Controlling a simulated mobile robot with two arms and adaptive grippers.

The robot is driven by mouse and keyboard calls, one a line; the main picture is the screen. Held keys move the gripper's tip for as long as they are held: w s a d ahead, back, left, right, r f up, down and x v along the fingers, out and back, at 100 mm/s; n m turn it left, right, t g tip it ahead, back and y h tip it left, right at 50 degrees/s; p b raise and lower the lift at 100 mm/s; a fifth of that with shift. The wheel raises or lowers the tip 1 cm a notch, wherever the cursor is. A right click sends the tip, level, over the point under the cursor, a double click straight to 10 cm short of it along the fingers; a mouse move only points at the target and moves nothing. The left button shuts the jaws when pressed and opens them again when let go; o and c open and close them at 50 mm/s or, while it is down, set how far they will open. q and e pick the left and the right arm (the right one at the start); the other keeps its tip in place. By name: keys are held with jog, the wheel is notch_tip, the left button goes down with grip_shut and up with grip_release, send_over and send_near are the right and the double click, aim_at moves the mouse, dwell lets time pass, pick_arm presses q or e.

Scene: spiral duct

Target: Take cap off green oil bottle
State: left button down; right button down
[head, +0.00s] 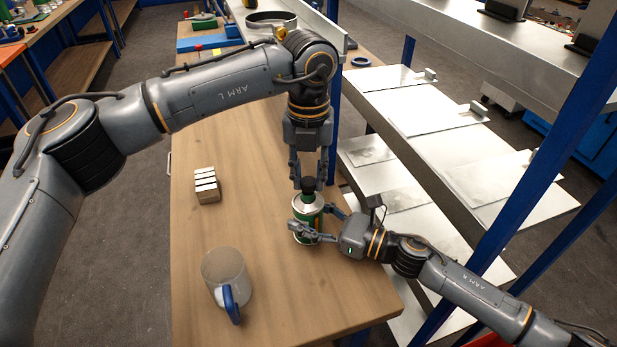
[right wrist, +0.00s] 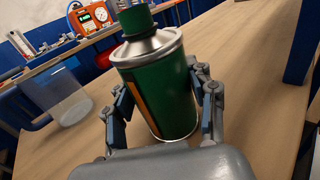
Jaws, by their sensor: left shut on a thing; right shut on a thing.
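The green oil bottle (head: 315,227) stands upright near the right edge of the wooden table, with a silver shoulder and a green body. It also shows in the right wrist view (right wrist: 163,92). My right gripper (head: 310,219) is shut around the bottle's body from the right, with one finger on each side. The dark green cap (head: 308,185) is at the top of the bottle; it also shows in the right wrist view (right wrist: 135,19). My left gripper (head: 308,177) points down from above and is shut on the cap. I cannot tell whether the cap is loosened.
A clear mug (head: 223,265) with a blue handle stands front left of the bottle on the wooden table (head: 250,140). Several pale blocks (head: 207,190) lie to the left. Blue posts and metal shelves (head: 440,110) stand close on the right. The table's middle is clear.

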aim_at(309, 181)
pick_arm(q)
jog(key=shift+r, duration=0.1)
jog(key=shift+r, duration=2)
pick_arm(e)
jog(key=shift+c, duration=1.9)
grip_release()
